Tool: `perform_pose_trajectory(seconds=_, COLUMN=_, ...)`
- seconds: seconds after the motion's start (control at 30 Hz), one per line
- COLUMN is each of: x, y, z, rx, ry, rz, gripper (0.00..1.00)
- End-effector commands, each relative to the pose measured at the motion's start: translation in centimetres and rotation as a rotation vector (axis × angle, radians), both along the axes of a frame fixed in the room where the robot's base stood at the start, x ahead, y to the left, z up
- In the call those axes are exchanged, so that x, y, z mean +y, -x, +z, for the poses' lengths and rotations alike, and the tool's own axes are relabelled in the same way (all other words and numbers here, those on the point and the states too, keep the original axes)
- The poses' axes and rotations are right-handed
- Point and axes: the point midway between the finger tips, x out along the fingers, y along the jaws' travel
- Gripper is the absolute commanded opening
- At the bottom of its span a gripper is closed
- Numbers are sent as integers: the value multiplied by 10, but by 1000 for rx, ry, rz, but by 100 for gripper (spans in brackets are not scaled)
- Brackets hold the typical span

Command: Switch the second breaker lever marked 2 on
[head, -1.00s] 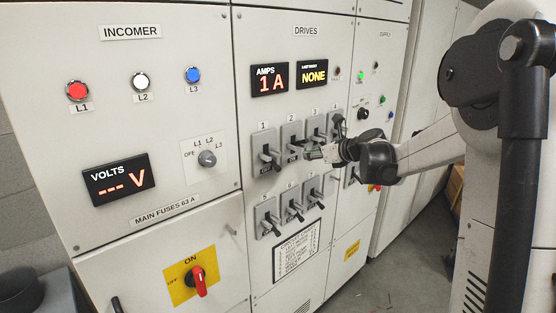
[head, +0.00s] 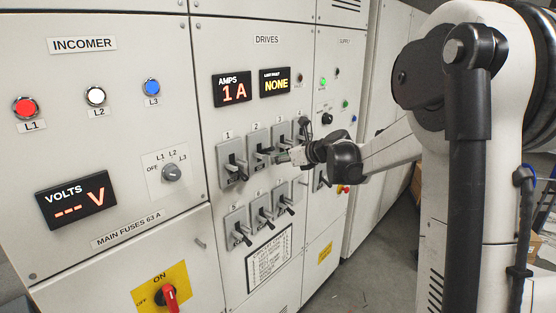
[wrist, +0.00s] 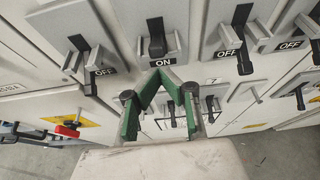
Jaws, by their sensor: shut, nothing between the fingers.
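Breaker lever 2 (wrist: 156,38) is in the upper middle of the wrist view, a black handle on a grey plate. Its handle points up and its label reads ON. Whether the fingers touch the plate is unclear.
The neighbouring levers, lever 1 (wrist: 85,55) on the left and lever 3 (wrist: 240,45) on the right, point down and read OFF. A lower row of levers (head: 261,211) lies beneath. The amps display (head: 232,90) reads 1 A. The fault display (head: 275,83) reads NONE.

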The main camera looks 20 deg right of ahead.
Motion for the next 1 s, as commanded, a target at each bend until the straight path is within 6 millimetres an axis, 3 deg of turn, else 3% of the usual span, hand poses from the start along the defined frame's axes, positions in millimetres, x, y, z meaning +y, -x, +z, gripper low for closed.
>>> perform_pose_trajectory(seconds=0.17, x=-1, y=3, z=-9, rx=0, ry=0, rz=1, gripper=0)
perform_pose_trajectory(seconds=0.43, x=-5, y=15, z=-44, rx=0, ry=-1, rz=4, gripper=0)
perform_pose_trajectory(seconds=0.7, x=-22, y=49, z=0, rx=0, ry=0, rz=2, gripper=0)
perform_pose_trajectory(seconds=1.0, x=-35, y=74, z=28, rx=0, ry=0, rz=3, gripper=0)
